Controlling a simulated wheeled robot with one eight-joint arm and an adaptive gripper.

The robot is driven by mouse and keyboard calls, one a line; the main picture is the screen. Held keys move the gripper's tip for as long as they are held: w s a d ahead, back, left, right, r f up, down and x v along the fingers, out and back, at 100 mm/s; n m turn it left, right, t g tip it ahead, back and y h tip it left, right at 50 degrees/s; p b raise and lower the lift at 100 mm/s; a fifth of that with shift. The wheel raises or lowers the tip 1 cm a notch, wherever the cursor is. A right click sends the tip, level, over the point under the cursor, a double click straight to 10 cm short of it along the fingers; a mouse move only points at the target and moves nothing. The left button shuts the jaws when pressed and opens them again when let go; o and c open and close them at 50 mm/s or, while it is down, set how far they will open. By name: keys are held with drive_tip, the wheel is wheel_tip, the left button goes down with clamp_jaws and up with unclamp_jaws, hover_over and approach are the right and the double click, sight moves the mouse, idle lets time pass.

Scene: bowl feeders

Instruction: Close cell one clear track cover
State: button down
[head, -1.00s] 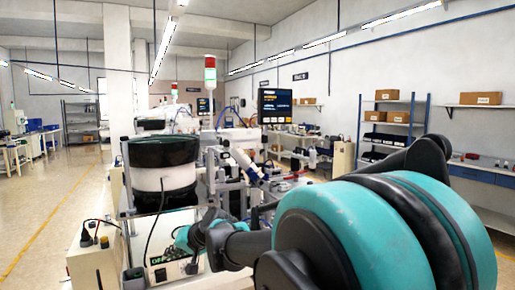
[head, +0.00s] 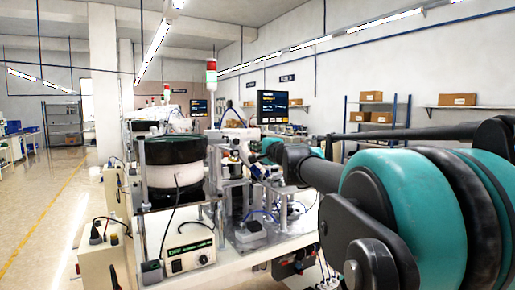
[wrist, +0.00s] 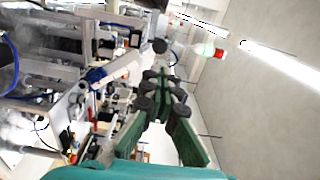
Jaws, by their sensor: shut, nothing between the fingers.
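The nearest bowl feeder (head: 174,178), with a black rim and white body, stands left of centre in the head view. Its track assembly (head: 235,168), with metal posts and brackets, is just to its right. I cannot pick out a clear cover there; it is see-through or hidden. In the head view my arm reaches in from the right, its teal wrist end beyond the track hardware. In the wrist view my gripper (wrist: 162,92) is shut and empty, apart from anything. Blurred cell hardware (wrist: 60,75) lies to its left, seen sideways.
A controller box (head: 190,248) sits on the white bench top (head: 225,262) in front of the bowl. A monitor (head: 272,107) and a red-green signal light (head: 211,75) rise behind. Shelves (head: 375,115) line the right wall. The left aisle floor (head: 40,215) is clear.

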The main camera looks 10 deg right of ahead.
sight(237, 141)
drive_tip(key=x, duration=1)
drive_tip(key=shift+a+f, duration=0.1)
drive_tip(key=shift+a, duration=0.05)
drive_tip(key=x, duration=1.2)
drive_tip(key=shift+w+a, duration=0.15)
drive_tip(key=shift+w, duration=0.25)
